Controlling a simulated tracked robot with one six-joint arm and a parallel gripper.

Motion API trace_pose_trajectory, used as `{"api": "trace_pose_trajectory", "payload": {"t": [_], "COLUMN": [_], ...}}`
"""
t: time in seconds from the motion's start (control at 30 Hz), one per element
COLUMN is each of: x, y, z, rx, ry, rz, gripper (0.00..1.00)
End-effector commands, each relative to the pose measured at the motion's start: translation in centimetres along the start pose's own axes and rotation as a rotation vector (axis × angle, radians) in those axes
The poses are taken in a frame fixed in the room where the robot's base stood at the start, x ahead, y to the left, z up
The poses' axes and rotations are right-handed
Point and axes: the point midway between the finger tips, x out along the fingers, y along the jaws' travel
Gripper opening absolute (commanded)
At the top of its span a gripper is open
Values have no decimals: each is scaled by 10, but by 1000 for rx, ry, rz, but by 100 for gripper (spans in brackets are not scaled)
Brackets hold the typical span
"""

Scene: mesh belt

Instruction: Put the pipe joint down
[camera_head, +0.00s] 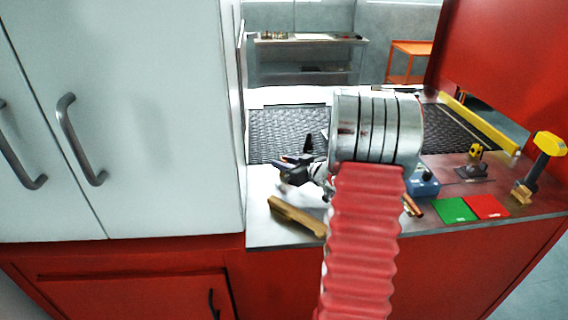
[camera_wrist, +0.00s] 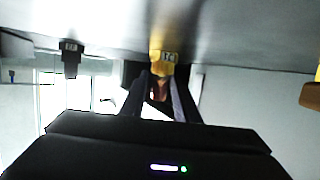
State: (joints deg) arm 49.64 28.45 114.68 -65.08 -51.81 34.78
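A copper-coloured piece (camera_wrist: 158,90), which looks like the pipe joint, shows between the two dark fingers of my gripper (camera_wrist: 159,92) in the wrist view. I cannot tell whether the fingers touch it. A copper-coloured tube end (camera_head: 413,206) shows just right of my red arm in the head view, low over the metal counter; I cannot tell whether it is the same piece. My silver wrist and red ribbed arm hide much of this area. Dark prongs (camera_head: 300,162) stick out left of my wrist, perhaps my gripper's fingers.
The metal counter (camera_head: 462,220) holds a green card (camera_head: 454,210), a red card (camera_head: 487,206) and a yellow-headed tool (camera_head: 549,146) at right. A wooden bar (camera_head: 297,216) lies at left. A dark mesh belt (camera_head: 278,132) runs behind. White cabinets (camera_head: 150,110) close off the left.

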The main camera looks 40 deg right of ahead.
Motion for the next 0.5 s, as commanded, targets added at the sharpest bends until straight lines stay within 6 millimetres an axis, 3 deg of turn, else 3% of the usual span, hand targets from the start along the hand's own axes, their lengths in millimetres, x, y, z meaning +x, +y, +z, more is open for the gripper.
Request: {"api": "trace_pose_trajectory", "payload": {"t": [0.5], "x": [-7], "y": [1], "z": [-3], "rx": [-1], "ry": [1], "rz": [2], "gripper": [35]}}
